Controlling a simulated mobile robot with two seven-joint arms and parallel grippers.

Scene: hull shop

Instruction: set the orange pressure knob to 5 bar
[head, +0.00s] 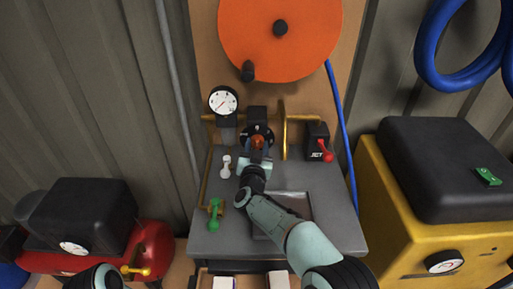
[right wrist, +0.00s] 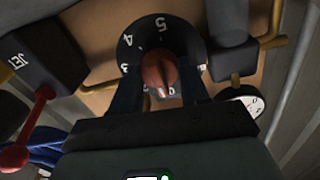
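The orange pressure knob (head: 257,141) sits on a round black dial on the bench's back unit. In the right wrist view the knob (right wrist: 160,72) is large, and white numbers show around it, with 4 and 5 on the upper side and 0 at the lower side. Which number the knob marks I cannot tell. My right gripper (head: 257,151) is at the knob, one finger on each side; in the right wrist view its fingers (right wrist: 160,88) look open, with narrow gaps beside the knob. My left gripper is not visible; only part of my left arm shows at the bottom edge.
A white pressure gauge (head: 223,101) stands left of the dial. A red-handled JET valve (head: 325,151) is to its right. A green valve handle (head: 214,214) and a small white handle (head: 226,167) are to the left. An orange reel (head: 281,50) hangs above.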

